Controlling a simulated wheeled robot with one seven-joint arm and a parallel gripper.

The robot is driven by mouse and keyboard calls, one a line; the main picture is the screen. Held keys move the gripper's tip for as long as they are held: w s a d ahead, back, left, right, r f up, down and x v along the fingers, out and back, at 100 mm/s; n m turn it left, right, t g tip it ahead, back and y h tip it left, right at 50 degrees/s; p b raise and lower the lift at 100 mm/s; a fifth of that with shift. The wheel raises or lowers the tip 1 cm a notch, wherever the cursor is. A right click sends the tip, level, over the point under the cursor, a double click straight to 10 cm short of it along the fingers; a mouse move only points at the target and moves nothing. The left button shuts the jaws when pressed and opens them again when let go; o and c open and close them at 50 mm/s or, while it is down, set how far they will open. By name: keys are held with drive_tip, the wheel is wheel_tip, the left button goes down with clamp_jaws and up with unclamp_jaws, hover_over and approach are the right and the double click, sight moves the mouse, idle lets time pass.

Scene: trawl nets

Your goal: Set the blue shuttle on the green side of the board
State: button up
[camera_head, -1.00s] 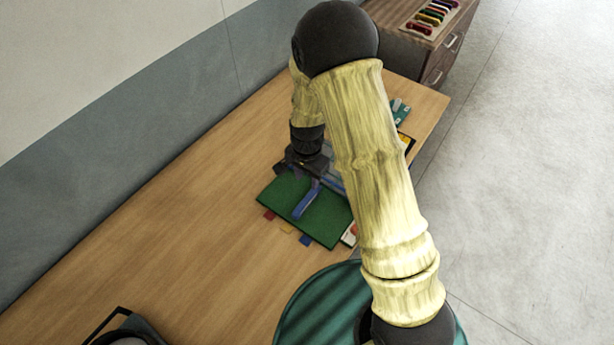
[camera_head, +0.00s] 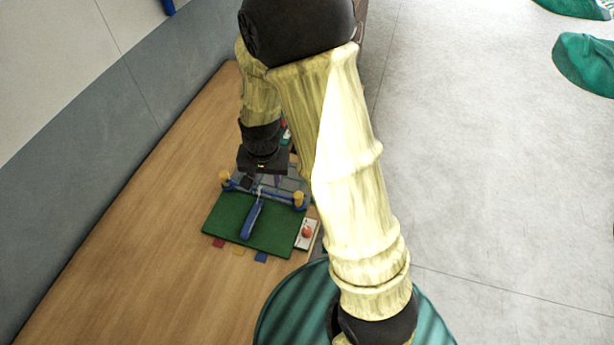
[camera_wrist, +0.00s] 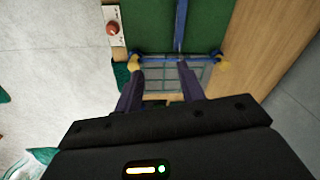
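The blue shuttle (camera_head: 252,220) lies on the green side of the board (camera_head: 222,214), with its far end close to the blue rod of the net frame (camera_head: 287,195). The wrist view shows the shuttle (camera_wrist: 180,28) as a narrow blue bar on the green panel (camera_wrist: 150,25). My gripper (camera_head: 264,182) is over the net part behind the shuttle, apart from it. In the wrist view, its two dark fingers (camera_wrist: 161,68) are spread with nothing held between them. My arm hides some of the board's far right area.
Yellow knobs (camera_head: 299,199) stand at the rod's ends. A white card with a red round thing (camera_head: 307,232) is at the board's right. Red, yellow and blue tabs (camera_head: 261,257) lie along its near edge. The wooden table (camera_head: 150,220) is clear to the left.

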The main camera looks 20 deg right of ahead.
drive_tip(key=s+d+r+n+t, duration=0.1)
drive_tip(key=s+d+r+n, duration=0.3)
drive_tip(key=s+d+r, duration=0.3)
drive_tip(key=shift+s+d+r+n+t, duration=0.3)
drive_tip(key=shift+s+r, duration=0.5)
drive_tip(key=shift+s, duration=0.4)
drive_tip(key=shift+s+b+x, duration=0.25)
drive_tip(key=shift+b+x, duration=0.85)
drive_tip(key=shift+b, duration=0.05)
drive_tip(key=shift+f, duration=0.1)
